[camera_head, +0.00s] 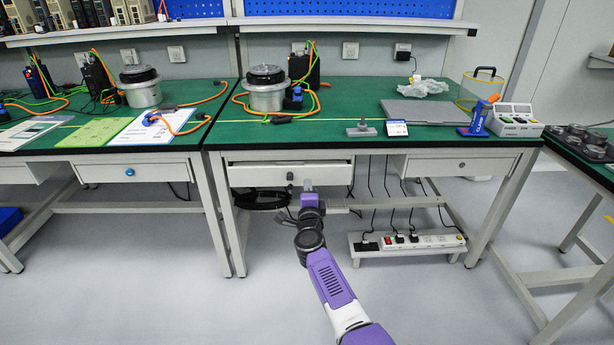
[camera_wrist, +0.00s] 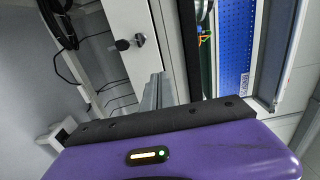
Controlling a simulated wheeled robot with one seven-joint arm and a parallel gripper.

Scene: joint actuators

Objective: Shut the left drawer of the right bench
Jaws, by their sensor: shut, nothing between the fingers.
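The right bench (camera_head: 350,135) has a green top and pale legs. Its left drawer (camera_head: 258,176), a pale front with a dark round knob (camera_head: 290,176), looks pulled out a little under the bench top. The drawer front also shows in the wrist view (camera_wrist: 112,22), with its knob (camera_wrist: 138,40) near the fingers. My gripper (camera_head: 308,185) is shut and empty, just in front of the drawer, right of the knob. In the wrist view its fingers (camera_wrist: 157,88) point at the drawer side. Whether they touch the front I cannot tell.
The right drawer (camera_head: 460,164) of this bench looks closed. A low shelf with power strips (camera_head: 410,242) and hanging cables is below. A black coil (camera_head: 262,199) hangs under the left drawer. The left bench (camera_head: 100,170) stands beside; the floor (camera_head: 190,285) in front is clear.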

